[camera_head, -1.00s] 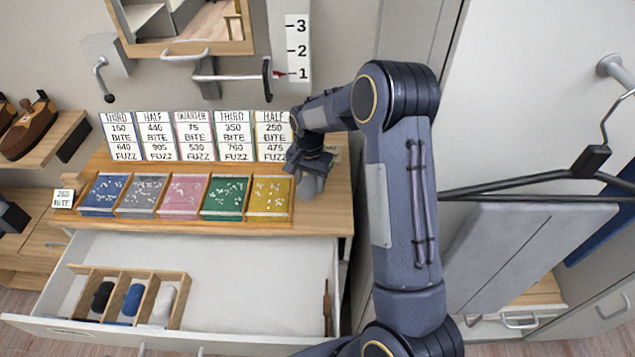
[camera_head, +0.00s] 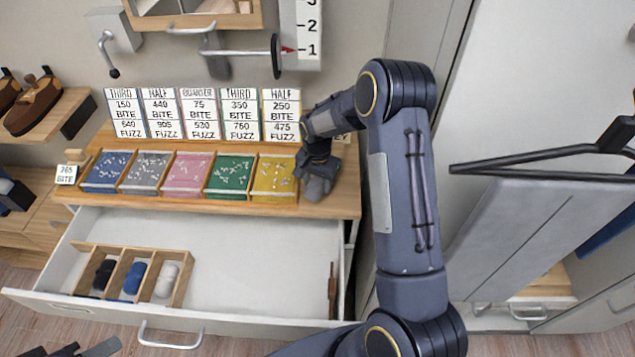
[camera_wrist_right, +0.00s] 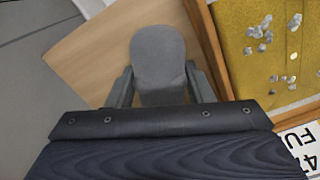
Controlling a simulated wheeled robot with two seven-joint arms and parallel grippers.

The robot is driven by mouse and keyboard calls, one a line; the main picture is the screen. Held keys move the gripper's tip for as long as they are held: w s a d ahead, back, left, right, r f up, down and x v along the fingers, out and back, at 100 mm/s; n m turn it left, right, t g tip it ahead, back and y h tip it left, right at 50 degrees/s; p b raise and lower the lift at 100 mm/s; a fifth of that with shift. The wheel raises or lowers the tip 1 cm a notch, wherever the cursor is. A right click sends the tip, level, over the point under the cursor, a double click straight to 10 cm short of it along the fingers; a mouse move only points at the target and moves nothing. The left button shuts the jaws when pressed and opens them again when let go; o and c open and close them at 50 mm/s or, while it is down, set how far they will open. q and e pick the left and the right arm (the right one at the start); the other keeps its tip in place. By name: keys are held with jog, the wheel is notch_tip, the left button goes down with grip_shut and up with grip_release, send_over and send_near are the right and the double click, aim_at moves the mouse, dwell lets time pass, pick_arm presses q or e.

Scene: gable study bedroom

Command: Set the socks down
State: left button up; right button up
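My right gripper (camera_head: 319,172) points down over the right end of the wooden dresser top, beside the yellow compartment. It is shut on a grey rounded bundle, the socks (camera_head: 318,188). In the right wrist view the socks (camera_wrist_right: 160,58) sit between the two fingers (camera_wrist_right: 160,88), over bare wood. Whether the socks touch the wood I cannot tell. Dark parts of what looks like my left gripper (camera_head: 88,349) show at the bottom left edge, mostly cut off, away from the socks.
A hanger bar (camera_head: 540,157) juts in at right.

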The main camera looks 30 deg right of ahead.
aim_at(317, 181)
jog(key=shift+o, duration=0.8)
jog(key=shift+r+p, duration=0.3)
jog(key=shift+p, duration=0.05)
notch_tip(317, 181, up, 7)
jog(key=p, duration=0.4)
notch_tip(317, 181, up, 5)
jog(key=shift+f+b, duration=0.15)
jog(key=shift+b, duration=0.25)
